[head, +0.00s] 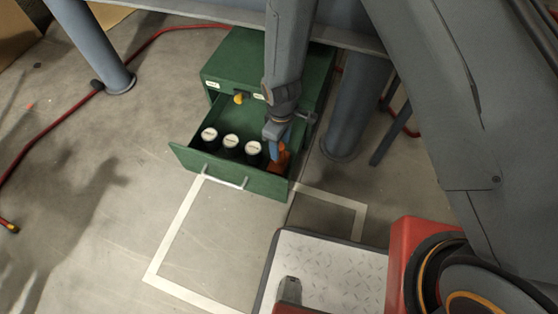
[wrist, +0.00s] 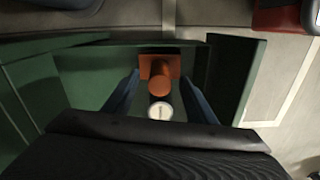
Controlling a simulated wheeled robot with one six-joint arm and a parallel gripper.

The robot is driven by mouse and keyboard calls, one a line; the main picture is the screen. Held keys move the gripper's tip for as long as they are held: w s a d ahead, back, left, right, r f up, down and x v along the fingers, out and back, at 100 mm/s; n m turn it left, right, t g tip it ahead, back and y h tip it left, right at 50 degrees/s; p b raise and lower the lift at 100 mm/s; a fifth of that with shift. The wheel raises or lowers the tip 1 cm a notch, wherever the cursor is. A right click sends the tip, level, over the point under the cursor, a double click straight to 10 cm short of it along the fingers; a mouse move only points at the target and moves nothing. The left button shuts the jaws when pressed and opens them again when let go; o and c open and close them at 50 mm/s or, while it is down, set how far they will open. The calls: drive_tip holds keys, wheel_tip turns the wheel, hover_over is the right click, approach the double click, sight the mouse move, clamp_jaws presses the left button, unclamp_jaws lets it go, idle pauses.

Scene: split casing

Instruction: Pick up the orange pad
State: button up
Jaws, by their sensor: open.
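The orange pad (head: 280,157) is in the right end of the open green drawer (head: 229,180), partly hidden behind my gripper. In the wrist view the orange pad (wrist: 159,68) shows a flat plate with a round knob-like part on it. My gripper (head: 276,144) points down into the drawer at the pad. In the wrist view its two blue fingers (wrist: 158,95) are apart, one on each side of the pad's round part, with a gap on both sides. Whether the fingertips reach the pad's height is hard to tell.
Several dark cylinders with white tops, such as this one (head: 231,141), stand in the drawer left of the pad; the nearest white top (wrist: 160,111) is close to the fingers. The green cabinet (head: 232,62) stands behind. A blue-grey post (head: 354,110) rises to the right.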

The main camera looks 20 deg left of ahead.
drive_tip(key=f+b, duration=0.1)
drive_tip(key=f, duration=0.1)
drive_tip(key=f+b, duration=0.1)
drive_tip(key=f, duration=0.2)
drive_tip(key=f+b, duration=0.1)
drive_tip(key=f, duration=0.1)
drive_tip(key=shift+a+f, duration=0.15)
drive_tip(key=shift+a, duration=0.15)
clamp_jaws()
drive_tip(key=shift+r+p, duration=1.85)
drive_tip(key=shift+r, duration=3.25)
